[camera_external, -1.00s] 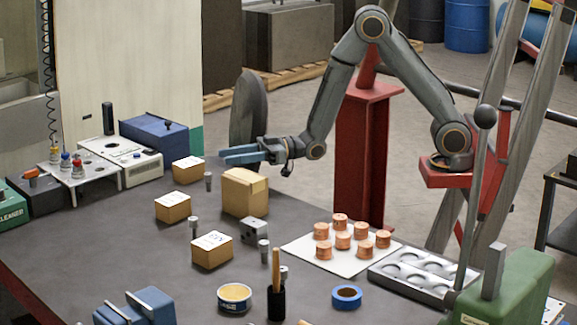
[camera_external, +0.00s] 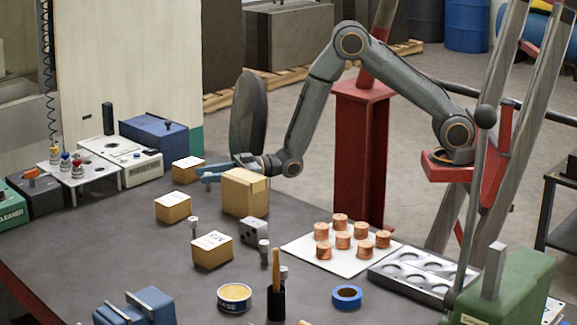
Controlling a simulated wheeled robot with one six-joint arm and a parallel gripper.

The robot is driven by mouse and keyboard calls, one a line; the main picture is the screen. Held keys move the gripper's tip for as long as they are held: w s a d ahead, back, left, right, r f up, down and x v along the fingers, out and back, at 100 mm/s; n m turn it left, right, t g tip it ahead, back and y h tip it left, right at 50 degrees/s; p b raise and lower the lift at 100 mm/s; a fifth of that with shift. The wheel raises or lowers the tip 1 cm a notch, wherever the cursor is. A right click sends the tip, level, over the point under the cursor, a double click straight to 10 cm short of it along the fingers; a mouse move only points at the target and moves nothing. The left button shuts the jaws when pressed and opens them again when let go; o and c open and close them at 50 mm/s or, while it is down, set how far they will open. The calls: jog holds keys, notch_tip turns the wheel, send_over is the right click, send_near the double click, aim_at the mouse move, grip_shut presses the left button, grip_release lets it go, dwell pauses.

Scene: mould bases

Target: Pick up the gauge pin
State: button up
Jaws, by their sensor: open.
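Several short grey metal cylinders that look like gauge pins stand upright on the dark table. One pin (camera_external: 194,227) is left of the small labelled box, another pin (camera_external: 264,249) is beside the grey metal block, and a third (camera_external: 284,272) is partly hidden behind the black holder. My gripper (camera_external: 206,174) has blue fingers, is open and points left, low behind the cardboard box (camera_external: 245,194). It covers the spot where a further pin stood in the earlier picture. That pin is hidden now, and I cannot tell whether it is between the fingers.
Small labelled boxes (camera_external: 173,207) stand close to my gripper. A grey metal block (camera_external: 254,231) sits in front of the cardboard box. Copper cylinders (camera_external: 343,240) stand on a white sheet (camera_external: 300,250). A tape roll (camera_external: 347,297) and a tin (camera_external: 234,298) lie nearer.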

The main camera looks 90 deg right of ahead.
jog(key=shift+w+a, duration=0.1)
jog(key=shift+w, duration=0.05)
grip_shut()
jog(key=shift+r, duration=0.1)
